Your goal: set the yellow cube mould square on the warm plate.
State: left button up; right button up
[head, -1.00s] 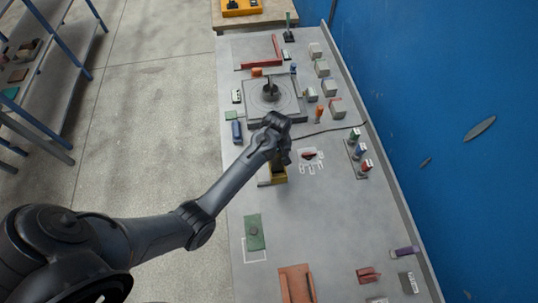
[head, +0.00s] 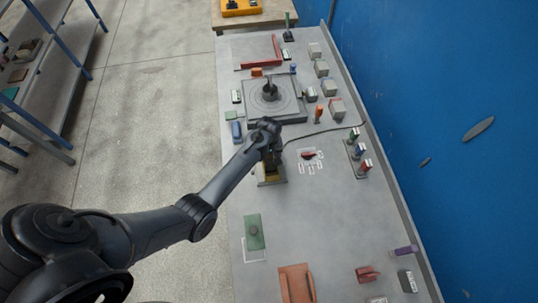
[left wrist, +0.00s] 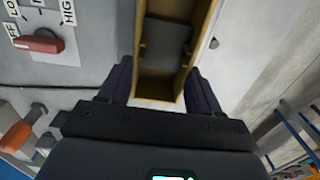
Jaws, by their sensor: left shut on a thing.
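The yellow cube mould (head: 269,179) is an open yellow box, partly hidden under my left gripper (head: 268,147) in the head view. In the left wrist view the mould (left wrist: 203,42) sits between the two dark fingers of my left gripper (left wrist: 158,84), which is shut on it. A dark square shows inside its walls; I cannot tell if it is the mould's floor or something below. My right gripper is not in view.
A red knob (left wrist: 38,41) with printed setting labels is beside the mould; it also shows in the head view (head: 308,155). Several grey blocks line the right side. A green plate (head: 253,231) lies nearer, with bare bench between.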

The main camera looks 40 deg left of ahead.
aim_at(269, 161)
pick_arm(q)
jog(key=shift+f, duration=0.1)
jog(key=o, duration=1.2)
jog(key=shift+r, duration=0.5)
notch_tip(269, 161, up, 10)
jog(key=s+d+r+m+t, duration=0.1)
jog(key=s+d+r+m, duration=0.1)
jog(key=s, duration=0.6)
jog(key=s+d+r+m+t, duration=0.1)
jog(key=s+d+r+m, duration=0.1)
jog(key=s+d+m, duration=0.3)
jog(key=s+d+r+m+t, duration=0.1)
jog(key=s+d+m, duration=0.3)
jog(key=s, duration=0.8)
jog(key=shift+r+m+t, duration=0.3)
jog(key=shift+r+m, duration=0.2)
